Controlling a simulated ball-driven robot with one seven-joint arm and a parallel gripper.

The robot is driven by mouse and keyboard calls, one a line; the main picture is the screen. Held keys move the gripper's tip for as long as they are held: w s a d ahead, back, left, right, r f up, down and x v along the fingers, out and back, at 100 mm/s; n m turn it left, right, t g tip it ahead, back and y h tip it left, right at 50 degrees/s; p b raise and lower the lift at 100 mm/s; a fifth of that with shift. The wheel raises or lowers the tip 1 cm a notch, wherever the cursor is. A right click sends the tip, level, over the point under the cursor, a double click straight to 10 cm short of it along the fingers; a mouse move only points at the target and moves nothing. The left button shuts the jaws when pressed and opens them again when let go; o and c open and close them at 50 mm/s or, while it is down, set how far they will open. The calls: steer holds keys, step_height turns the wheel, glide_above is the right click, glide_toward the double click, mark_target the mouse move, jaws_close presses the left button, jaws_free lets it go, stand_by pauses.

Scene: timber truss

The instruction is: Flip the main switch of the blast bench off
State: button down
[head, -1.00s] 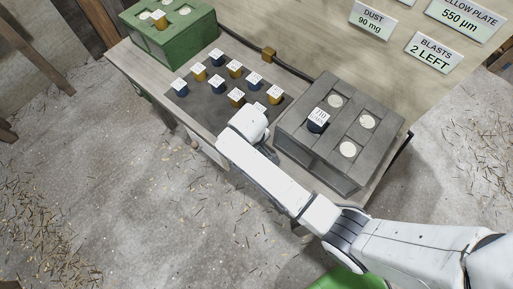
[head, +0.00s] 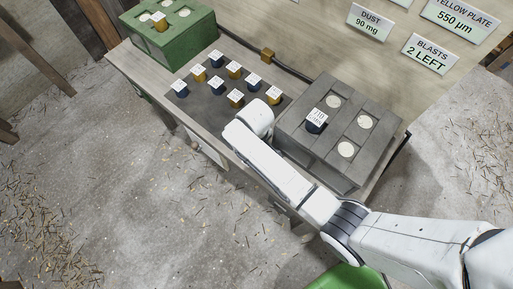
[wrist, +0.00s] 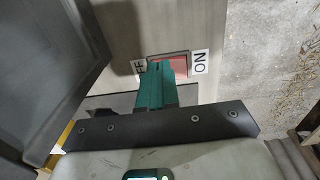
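The main switch is a red rocker (wrist: 182,65) in the wrist view, set in the bench's face between an ON label (wrist: 200,62) and a partly covered OFF label (wrist: 140,68). My gripper (wrist: 160,66) has teal fingers together with nothing seen between them. Their tips are in front of the rocker's OFF end and hide part of it; I cannot tell whether they touch it. In the head view the blast bench (head: 140,72) runs diagonally, and my white wrist is over its front edge, hiding the fingers and the switch.
A grey block with round wells (head: 335,130) stands right of my wrist, holding a dark labelled piece (head: 316,120). Several blue and yellow labelled pieces stand on a dark mat (head: 218,105). A green block (head: 170,45) is at the far left. Signs stand behind.

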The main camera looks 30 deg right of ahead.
steer(key=shift+s+a+f+p, duration=0.2)
steer(key=shift+s+a+f, duration=0.1)
steer(key=shift+a, duration=0.2)
steer(key=shift+s+a+f+p, duration=0.15)
steer(key=shift+s+a, duration=0.1)
steer(key=shift+a, duration=0.2)
steer(key=shift+r, duration=0.1)
steer(key=r+p, duration=0.1)
steer(key=r, duration=0.1)
steer(key=r+p, duration=0.1)
steer(key=p, duration=0.1)
steer(key=r+p, duration=0.2)
steer(key=shift+w+r, duration=0.3)
steer(key=shift+w, duration=0.05)
step_height(320, 180, up, 9)
steer(key=b, duration=0.1)
steer(key=shift+b, duration=0.3)
steer(key=b, duration=0.2)
steer(key=h+b, duration=0.1)
steer(key=b, duration=0.1)
steer(key=shift+a+f, duration=0.2)
steer(key=shift+a, duration=0.05)
